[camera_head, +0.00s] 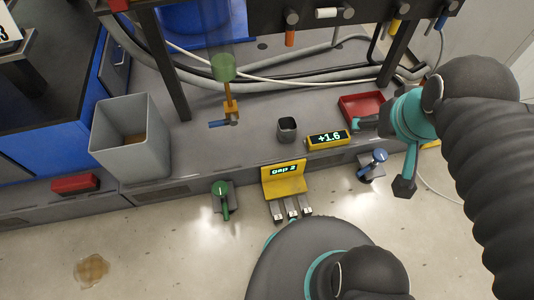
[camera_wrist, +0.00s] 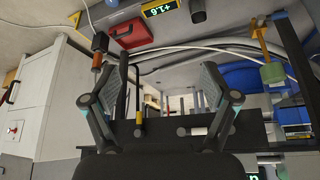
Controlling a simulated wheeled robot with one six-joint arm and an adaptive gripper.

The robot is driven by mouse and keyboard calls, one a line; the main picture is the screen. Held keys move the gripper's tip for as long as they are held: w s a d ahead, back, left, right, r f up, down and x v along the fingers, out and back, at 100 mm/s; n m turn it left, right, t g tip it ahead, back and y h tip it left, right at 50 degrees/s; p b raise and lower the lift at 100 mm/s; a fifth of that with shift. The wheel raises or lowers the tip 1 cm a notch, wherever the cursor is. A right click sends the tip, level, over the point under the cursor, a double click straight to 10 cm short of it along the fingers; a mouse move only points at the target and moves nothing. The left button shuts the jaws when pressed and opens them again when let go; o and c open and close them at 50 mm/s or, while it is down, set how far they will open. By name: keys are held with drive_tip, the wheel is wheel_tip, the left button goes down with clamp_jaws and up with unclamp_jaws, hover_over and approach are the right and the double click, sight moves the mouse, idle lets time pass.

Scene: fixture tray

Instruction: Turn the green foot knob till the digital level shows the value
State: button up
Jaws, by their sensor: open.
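The green foot knob (camera_head: 221,188), with a green pointer, sits on a small grey block low in the head view, left of centre. It is not seen in the wrist view. The yellow digital level (camera_head: 327,139) lies on the grey ledge and reads +1.6; it shows upside down in the wrist view (camera_wrist: 162,8). A yellow block (camera_head: 284,182) with a display that looks like "Gap 2" stands right of the green knob. My gripper (camera_wrist: 162,85) is open and empty, its fingers wide apart. In the head view it is at the right, well away from the green knob.
A blue knob (camera_head: 378,156) on a similar block stands right of the yellow block. A red tray (camera_head: 361,107), a dark cup (camera_head: 287,129) and a grey bin (camera_head: 130,136) rest behind. A hanging green-topped tool (camera_head: 223,68) and hoses are further back. The foreground floor has a brown stain (camera_head: 91,270).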

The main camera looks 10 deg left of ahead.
drive_tip(key=a+f+n+g+h+b, duration=0.2)
drive_tip(key=a+f+n+g+b, duration=0.6)
drive_tip(key=a+f, duration=1.25)
drive_tip(key=s+a+f+n+t+h, duration=0.2)
drive_tip(key=s+a+f+n+h, duration=0.1)
drive_tip(key=f+n, duration=0.3)
drive_tip(key=s+a+f+n+t+h, duration=0.2)
drive_tip(key=s+a+f+n, duration=0.1)
drive_tip(key=f, duration=0.4)
drive_tip(key=n+t+y+b, duration=0.2)
drive_tip(key=n+t+y, duration=0.1)
drive_tip(key=n+t, duration=1.3)
approach(220, 188)
drive_tip(key=x, duration=1)
drive_tip(key=shift+f+b, duration=0.35)
